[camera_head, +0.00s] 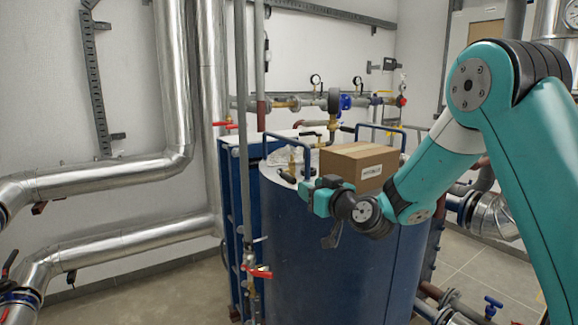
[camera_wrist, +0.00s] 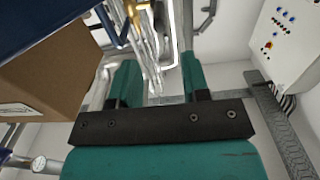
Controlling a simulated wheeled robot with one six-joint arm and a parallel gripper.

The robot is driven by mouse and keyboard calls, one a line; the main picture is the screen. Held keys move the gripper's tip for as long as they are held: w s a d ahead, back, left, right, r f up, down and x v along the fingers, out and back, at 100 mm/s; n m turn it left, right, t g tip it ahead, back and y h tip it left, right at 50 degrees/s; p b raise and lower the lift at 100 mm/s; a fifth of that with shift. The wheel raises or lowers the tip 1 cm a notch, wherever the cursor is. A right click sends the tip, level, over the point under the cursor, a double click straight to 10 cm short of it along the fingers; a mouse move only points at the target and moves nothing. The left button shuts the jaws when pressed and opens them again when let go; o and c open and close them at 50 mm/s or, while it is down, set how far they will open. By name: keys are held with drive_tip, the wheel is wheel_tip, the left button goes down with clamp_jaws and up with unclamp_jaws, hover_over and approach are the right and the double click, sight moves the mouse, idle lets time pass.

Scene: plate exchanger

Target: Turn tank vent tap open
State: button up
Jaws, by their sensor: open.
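The blue tank (camera_head: 318,255) stands in the middle of the head view. A small valve with a dark handle (camera_head: 289,174) sits on its top left edge and may be the vent tap; its handle position is too small to tell. My gripper (camera_head: 306,190) is beside the tank's upper left rim, just right of and below this valve. In the wrist view my gripper (camera_wrist: 157,78) has its two teal fingers apart, with nothing seen between them. A brass fitting (camera_wrist: 132,12) shows at the top of that view, beyond the fingers and a little left.
A cardboard box (camera_head: 358,164) sits on the tank close to my gripper; it also fills the left of the wrist view (camera_wrist: 55,62). Blue rails (camera_head: 275,140) rise from the tank top. Vertical grey pipes (camera_head: 243,150) and a red-handled valve (camera_head: 258,271) stand left of the tank.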

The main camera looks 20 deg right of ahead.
sight(295, 179)
drive_tip(key=p+x, duration=0.4)
drive_tip(key=x, duration=0.6)
drive_tip(key=shift+p, duration=0.4)
drive_tip(key=shift+w+a+f, duration=0.1)
drive_tip(key=shift+w, duration=0.25)
clamp_jaws()
